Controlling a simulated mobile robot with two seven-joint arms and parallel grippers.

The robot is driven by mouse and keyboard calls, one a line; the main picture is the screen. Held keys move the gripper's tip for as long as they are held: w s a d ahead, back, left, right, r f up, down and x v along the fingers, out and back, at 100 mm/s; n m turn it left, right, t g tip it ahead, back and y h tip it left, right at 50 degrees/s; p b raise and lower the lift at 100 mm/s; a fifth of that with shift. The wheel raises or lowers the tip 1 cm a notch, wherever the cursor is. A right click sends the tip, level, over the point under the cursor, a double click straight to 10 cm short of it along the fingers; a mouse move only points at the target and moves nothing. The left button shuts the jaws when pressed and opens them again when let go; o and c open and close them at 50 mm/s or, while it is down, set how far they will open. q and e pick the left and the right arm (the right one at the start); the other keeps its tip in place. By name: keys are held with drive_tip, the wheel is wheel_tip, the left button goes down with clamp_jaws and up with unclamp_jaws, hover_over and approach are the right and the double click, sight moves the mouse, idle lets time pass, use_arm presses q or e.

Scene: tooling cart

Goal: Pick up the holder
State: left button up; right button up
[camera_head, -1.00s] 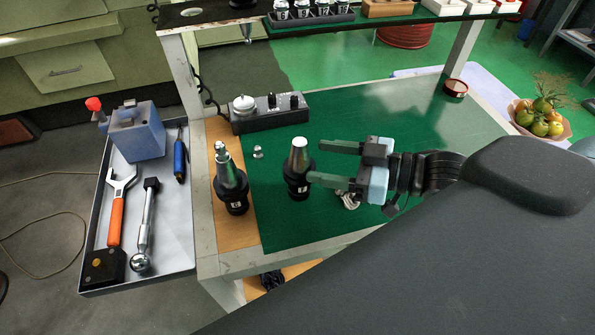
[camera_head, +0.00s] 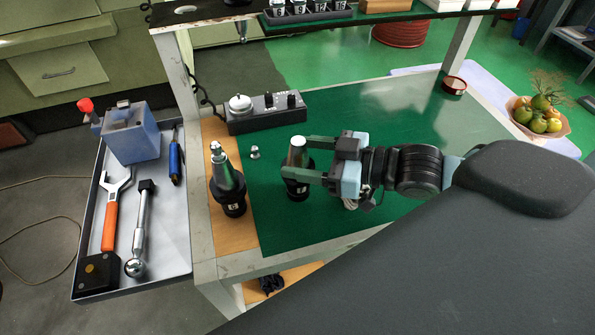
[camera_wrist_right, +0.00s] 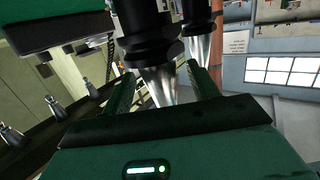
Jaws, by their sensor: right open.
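A tool holder (camera_head: 297,158) with a metal cone on top and a black base stands upright on the green mat. My right gripper (camera_head: 301,160) is open, with its green fingers reaching around this holder's cone from the right. In the right wrist view the holder's cone (camera_wrist_right: 157,82) shows between the two open fingers (camera_wrist_right: 162,90); I cannot tell whether they touch it. A second holder (camera_head: 228,180) stands upright to the left, on the tan strip, and shows behind the first in the wrist view (camera_wrist_right: 200,38). My left gripper is not in view.
A black control box (camera_head: 266,113) lies behind the holders, with a small metal piece (camera_head: 255,152) near it. A tool tray (camera_head: 180,225) with wrench, ratchet and blue block is at left. A raised shelf spans the back.

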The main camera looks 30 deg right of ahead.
drive_tip(key=shift+w+a, duration=0.4)
drive_tip(key=shift+c, duration=0.3)
drive_tip(key=c, duration=1.2)
drive_tip(key=shift+r, duration=0.1)
clamp_jaws()
